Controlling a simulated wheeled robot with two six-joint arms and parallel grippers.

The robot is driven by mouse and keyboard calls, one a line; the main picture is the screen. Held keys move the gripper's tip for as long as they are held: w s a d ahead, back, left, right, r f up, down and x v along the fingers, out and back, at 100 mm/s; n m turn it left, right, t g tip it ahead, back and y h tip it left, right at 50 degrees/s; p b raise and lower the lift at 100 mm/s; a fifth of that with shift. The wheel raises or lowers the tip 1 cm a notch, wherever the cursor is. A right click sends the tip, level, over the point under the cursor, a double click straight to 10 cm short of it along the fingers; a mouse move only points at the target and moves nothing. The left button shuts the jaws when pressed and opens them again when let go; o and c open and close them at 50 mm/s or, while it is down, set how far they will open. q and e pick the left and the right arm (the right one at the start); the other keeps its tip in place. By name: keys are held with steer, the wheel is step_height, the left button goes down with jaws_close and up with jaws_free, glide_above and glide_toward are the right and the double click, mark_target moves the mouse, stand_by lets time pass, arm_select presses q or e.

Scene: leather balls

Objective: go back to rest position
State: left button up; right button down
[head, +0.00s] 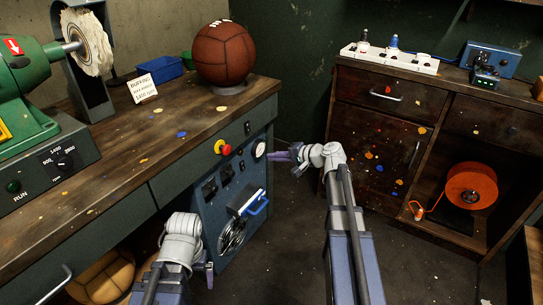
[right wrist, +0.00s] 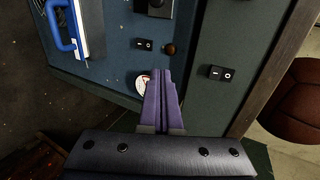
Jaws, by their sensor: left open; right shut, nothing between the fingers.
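My right gripper (head: 283,156) is in front of the blue control panel (head: 225,195) of the workbench, pointing left in the head view. In the right wrist view its purple fingers (right wrist: 161,98) lie together with nothing between them, and a round dial (right wrist: 140,86) is partly hidden behind them. My left gripper (head: 206,270) is low beside the panel, mostly hidden by my left wrist. Only a small purple part shows, and nothing is seen held in it.
The workbench (head: 150,165) carries a brown ball (head: 224,53) on a ring, a buffing machine (head: 30,80) and a sign (head: 142,88). A cabinet (head: 385,120) stands at right, with an orange reel (head: 471,186) in its open bay. Dark floor (head: 295,240) lies between.

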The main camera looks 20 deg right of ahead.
stand_by(0.3)
steer(key=s+a+f+n+g+h, duration=0.1)
steer(key=s+a+f+n+g, duration=0.4)
steer(key=a, duration=0.4)
steer(key=s+a+f+n+g+h, duration=0.1)
steer(key=s+a+f+n+g, duration=0.2)
steer(key=s+a, duration=0.55)
steer(key=s+a+f+n+g+h, duration=0.1)
steer(key=s+a+f+n+h, duration=0.2)
steer(key=s, duration=0.4)
steer(key=s+a+f+n+g+h, duration=0.1)
steer(key=s+f+n+h, duration=0.2)
steer(key=s, duration=0.5)
step_height(320, 180, up, 38)
steer(key=h+p, duration=0.1)
steer(key=p, duration=3.6)
steer(key=shift+d+r, duration=0.15)
steer(key=shift+d, duration=0.1)
steer(key=shift+w, duration=0.1)
